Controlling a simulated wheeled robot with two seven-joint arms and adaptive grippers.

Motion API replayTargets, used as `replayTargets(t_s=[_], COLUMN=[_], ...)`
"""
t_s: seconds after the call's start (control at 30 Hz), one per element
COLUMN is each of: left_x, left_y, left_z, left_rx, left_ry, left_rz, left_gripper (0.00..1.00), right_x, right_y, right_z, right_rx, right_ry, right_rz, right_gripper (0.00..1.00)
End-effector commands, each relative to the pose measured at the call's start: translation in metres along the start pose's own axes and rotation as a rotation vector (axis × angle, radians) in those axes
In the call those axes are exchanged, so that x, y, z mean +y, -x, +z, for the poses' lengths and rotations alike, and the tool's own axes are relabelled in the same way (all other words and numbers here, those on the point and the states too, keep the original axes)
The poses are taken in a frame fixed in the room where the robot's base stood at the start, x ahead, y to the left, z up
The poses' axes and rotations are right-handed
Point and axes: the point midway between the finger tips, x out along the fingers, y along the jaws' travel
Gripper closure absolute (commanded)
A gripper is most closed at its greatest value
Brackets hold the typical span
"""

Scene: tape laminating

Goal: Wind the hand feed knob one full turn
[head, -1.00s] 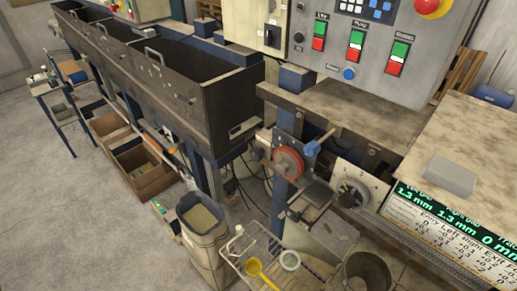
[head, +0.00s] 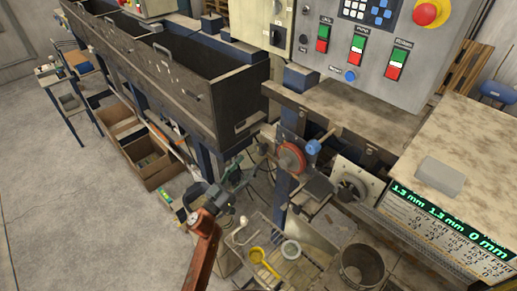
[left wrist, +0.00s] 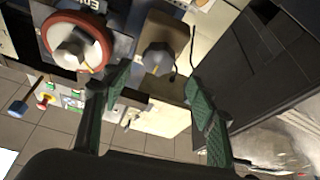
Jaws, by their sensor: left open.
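I see two round controls on the machine and cannot tell for certain which is the hand feed knob. One is a red-rimmed wheel (head: 291,158) beside a blue-ended lever (head: 313,147). The other is a dark knob (head: 350,190) on a pale square plate, to its lower right. My left gripper (head: 236,174) is open and empty, to the left of the red wheel and apart from it. In the left wrist view its green-padded fingers (left wrist: 161,95) are spread, and a red-rimmed wheel with a pale hub (left wrist: 75,45) lies beyond them at upper left. My right gripper is out of view.
A long dark trough (head: 200,80) runs along the left. A wire rack with a yellow scoop (head: 262,262) and a pale ring (head: 291,249) lies below the controls. A bin (head: 361,268) stands at the bottom right. A button panel (head: 370,45) is above.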

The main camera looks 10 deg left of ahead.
Motion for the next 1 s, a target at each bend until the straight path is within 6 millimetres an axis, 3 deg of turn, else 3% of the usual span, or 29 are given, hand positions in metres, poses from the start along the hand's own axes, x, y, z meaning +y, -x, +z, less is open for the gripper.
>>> replayTargets(t_s=[0.5, 0.9, 1.0], left_x=[0.004, 0.003, 0.003], left_y=[-0.07, -0.078, -0.078], left_z=[-0.004, -0.003, -0.003], left_rx=[0.005, 0.003, 0.003], left_ry=[0.002, 0.001, 0.001], left_rz=[0.01, 0.009, 0.009], left_gripper=[0.47, 0.47, 0.53], right_x=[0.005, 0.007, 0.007], right_y=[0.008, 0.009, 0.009], right_z=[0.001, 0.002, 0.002], right_rx=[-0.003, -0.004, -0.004], right_ry=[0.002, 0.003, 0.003], right_rz=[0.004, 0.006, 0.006], right_gripper=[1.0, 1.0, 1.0])
